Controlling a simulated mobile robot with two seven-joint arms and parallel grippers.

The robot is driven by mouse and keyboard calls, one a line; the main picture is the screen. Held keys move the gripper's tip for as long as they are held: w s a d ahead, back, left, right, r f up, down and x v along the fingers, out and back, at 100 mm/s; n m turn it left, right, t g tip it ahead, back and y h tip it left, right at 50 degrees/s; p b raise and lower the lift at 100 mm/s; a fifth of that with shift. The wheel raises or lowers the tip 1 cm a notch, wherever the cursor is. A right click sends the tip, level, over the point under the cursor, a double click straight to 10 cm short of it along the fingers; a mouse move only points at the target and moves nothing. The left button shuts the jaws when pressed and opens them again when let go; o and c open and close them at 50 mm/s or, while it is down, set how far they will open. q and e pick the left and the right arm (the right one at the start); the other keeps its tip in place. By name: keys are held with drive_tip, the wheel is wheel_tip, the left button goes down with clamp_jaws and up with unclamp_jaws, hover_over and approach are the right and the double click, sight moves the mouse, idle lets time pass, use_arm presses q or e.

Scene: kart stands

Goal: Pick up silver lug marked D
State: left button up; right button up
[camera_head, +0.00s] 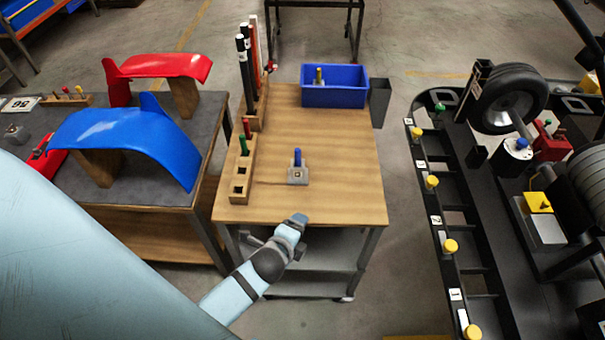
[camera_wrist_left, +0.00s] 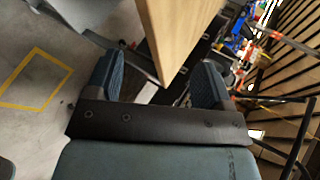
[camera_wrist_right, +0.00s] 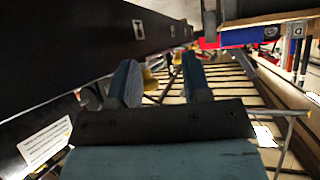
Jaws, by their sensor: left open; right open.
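A small silver-grey block with a blue peg (camera_head: 298,172) stands on the wooden table (camera_head: 345,185), near its middle. Another block with a yellow peg (camera_head: 319,76) is in the blue bin. A third small grey block (camera_head: 14,132) lies on the dark table at far left. Any letters on these blocks are too small to read. My left gripper (camera_head: 292,228) is at the wooden table's front edge, short of the blue-pegged block. In the left wrist view the left gripper (camera_wrist_left: 156,75) is open, a table corner beyond its fingers. My right gripper (camera_wrist_right: 158,72) is open and empty, seen only in its wrist view.
The blue bin (camera_head: 334,98) is at the table's back right, beside a dark cup (camera_head: 379,103). A wooden peg rack (camera_head: 242,172) lines the left edge, with tall rods behind. A black kart frame (camera_head: 462,225) stands right, across a floor gap. The table's right part is clear.

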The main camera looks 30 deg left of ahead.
sight(298, 170)
use_arm(q)
drive_tip(key=w+a+r+m+y, duration=0.1)
drive_tip(key=w+m, duration=0.1)
drive_tip(key=m, duration=0.1)
drive_tip(key=w+a+r+m+y, duration=0.2)
drive_tip(key=m, duration=0.2)
drive_tip(key=w+a+r+m+y, duration=0.1)
drive_tip(key=w+m+y, duration=0.1)
drive_tip(key=w+m, duration=0.1)
drive_tip(key=shift+a+r+m, duration=0.2)
drive_tip(key=shift+r+m, duration=0.1)
drive_tip(key=shift+m, duration=0.4)
drive_tip(key=shift+w+a+r+m+y, duration=0.2)
drive_tip(key=shift+m+y, duration=0.1)
drive_tip(key=shift+m, duration=0.1)
drive_tip(key=shift+w+a+t, duration=0.2)
drive_tip(key=shift+w+t, duration=0.05)
drive_tip(key=shift+t, duration=0.05)
drive_tip(key=x, duration=0.7)
drive_tip(key=shift+w+f, duration=0.1)
drive_tip(key=shift+f, duration=0.1)
drive_tip(key=x, duration=0.5)
drive_tip(key=shift+w+a+f, duration=0.1)
drive_tip(key=shift+w, duration=0.25)
drive_tip(key=c, duration=1.3)
drive_tip(key=shift+o, duration=0.2)
